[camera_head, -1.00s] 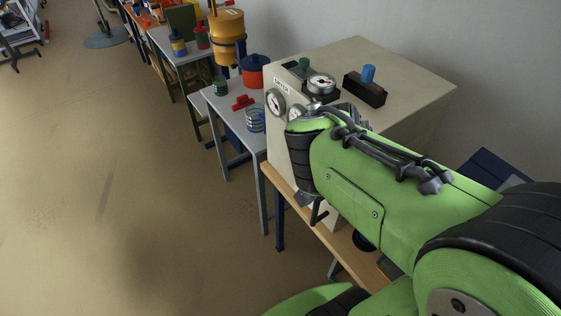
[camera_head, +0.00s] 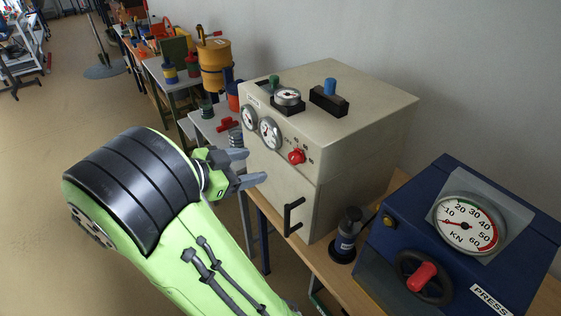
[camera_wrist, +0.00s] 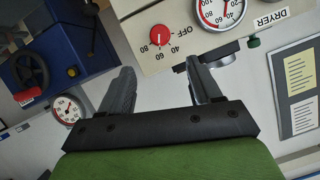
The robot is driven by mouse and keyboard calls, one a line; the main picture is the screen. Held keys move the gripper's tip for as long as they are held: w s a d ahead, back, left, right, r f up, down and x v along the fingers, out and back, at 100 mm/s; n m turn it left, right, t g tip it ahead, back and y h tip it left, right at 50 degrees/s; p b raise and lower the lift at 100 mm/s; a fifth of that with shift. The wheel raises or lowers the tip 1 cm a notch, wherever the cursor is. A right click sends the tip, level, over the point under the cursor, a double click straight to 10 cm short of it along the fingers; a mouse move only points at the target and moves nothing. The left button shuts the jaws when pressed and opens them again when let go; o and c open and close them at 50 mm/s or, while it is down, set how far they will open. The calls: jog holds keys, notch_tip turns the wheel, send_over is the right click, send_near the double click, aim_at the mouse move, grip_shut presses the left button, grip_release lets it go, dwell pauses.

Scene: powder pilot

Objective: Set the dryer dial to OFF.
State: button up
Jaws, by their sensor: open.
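The dryer (camera_head: 340,135) is a cream box on a wooden bench, with its name printed on the front in the wrist view. Its dial is a red round knob (camera_head: 297,157) on the front panel, right of two gauges. In the wrist view the red knob (camera_wrist: 159,37) is ringed by OFF, 40, 60 and 80; its pale mark seems to point towards 60, away from OFF. My gripper (camera_head: 254,167) is open and empty in front of the panel, left of the knob in the head view. In the wrist view its fingers (camera_wrist: 160,72) straddle the space below the knob, apart from it.
A dark door handle (camera_head: 292,216) sticks out below the knob. A gauge (camera_head: 270,133) sits beside the knob. A blue press (camera_head: 455,240) with a red-knobbed wheel and a dark bottle (camera_head: 346,236) stand to the right. Open floor lies left.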

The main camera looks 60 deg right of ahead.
aim_at(292, 158)
jog(key=x, duration=1.3)
jog(key=shift+s+d+p, duration=0.15)
jog(key=shift+d+p, duration=0.05)
jog(key=shift+p, duration=0.1)
jog(key=shift+c, duration=0.4)
jog(key=c, duration=0.9)
